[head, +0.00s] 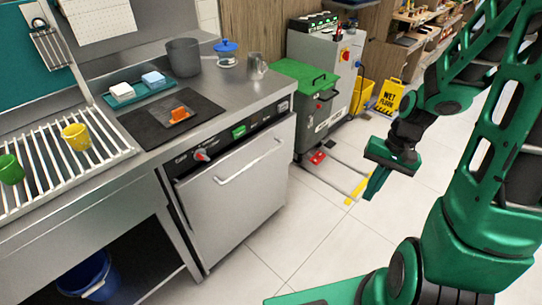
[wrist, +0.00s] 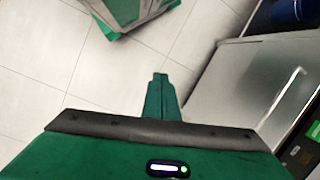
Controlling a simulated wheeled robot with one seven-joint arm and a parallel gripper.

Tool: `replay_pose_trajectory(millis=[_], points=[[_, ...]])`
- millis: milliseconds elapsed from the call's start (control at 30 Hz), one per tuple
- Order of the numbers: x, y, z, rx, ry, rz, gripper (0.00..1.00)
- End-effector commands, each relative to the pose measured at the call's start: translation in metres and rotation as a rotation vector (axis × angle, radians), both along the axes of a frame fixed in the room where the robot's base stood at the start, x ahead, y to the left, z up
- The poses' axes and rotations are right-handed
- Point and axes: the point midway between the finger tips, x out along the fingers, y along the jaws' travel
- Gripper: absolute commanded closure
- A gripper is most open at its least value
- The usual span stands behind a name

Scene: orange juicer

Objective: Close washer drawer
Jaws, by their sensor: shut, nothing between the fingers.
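The washer drawer (head: 238,195) is a grey metal front with a bar handle (head: 250,163), under the steel counter. A dark control strip with a red-marked knob (head: 202,155) runs above it. The front looks upright; a dark gap shows along its left side, but I cannot tell how far out it stands. In the wrist view the drawer front (wrist: 235,85) and its handle (wrist: 287,96) are on the right. My gripper (head: 374,184) is shut and empty, in the air to the right of the drawer and apart from it. Its fingers (wrist: 160,92) point over the floor in the wrist view.
A grey machine with a green lid (head: 302,74) stands behind and right of the washer. A yellow wet-floor sign (head: 388,96) stands farther back. A blue bucket (head: 88,276) is under the counter at left. The tiled floor before the washer is clear.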

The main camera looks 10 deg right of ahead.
Motion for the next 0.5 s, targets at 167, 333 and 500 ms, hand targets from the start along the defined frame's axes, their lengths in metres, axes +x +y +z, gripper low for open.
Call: replay_pose_trajectory(millis=[167,333,500], points=[[0.021,0.025,-0.047,0.135,0.012,-0.068,1.00],[0.040,0.054,-0.083,0.279,0.013,-0.157,1.00],[0.059,0.085,-0.112,0.437,0.012,-0.274,1.00]])
